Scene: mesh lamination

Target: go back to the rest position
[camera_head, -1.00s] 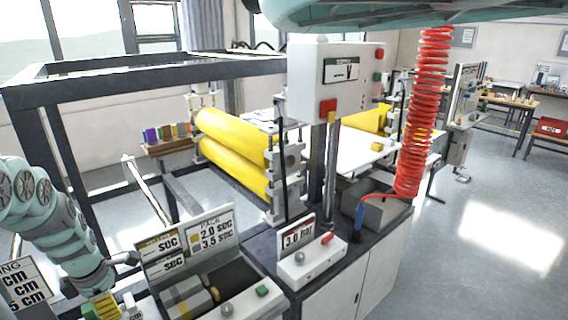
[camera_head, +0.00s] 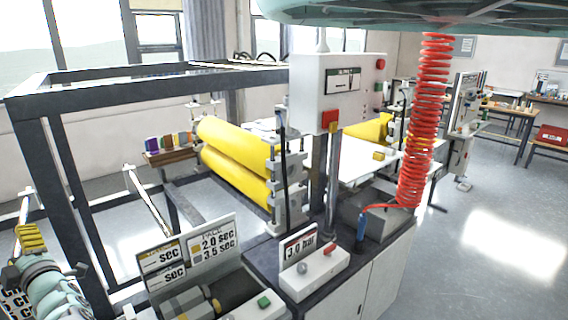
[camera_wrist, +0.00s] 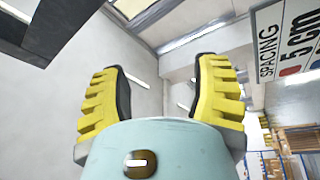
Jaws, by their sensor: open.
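My gripper (camera_wrist: 163,95) shows in the wrist view as two yellow ribbed fingers spread wide apart, with nothing between them. In the head view my gripper (camera_head: 31,238) is at the far left edge, pointing up, beside the dark frame of the machine. My wrist and forearm show below it at the lower left corner. Most of the arm is out of the picture.
A dark metal frame (camera_head: 60,160) stands close to the arm. Yellow rollers (camera_head: 235,146), a white control box (camera_head: 334,95) and a red coiled hose (camera_head: 422,120) are further right. A spacing sign (camera_wrist: 288,40) hangs near the gripper. Open floor (camera_head: 510,235) lies at right.

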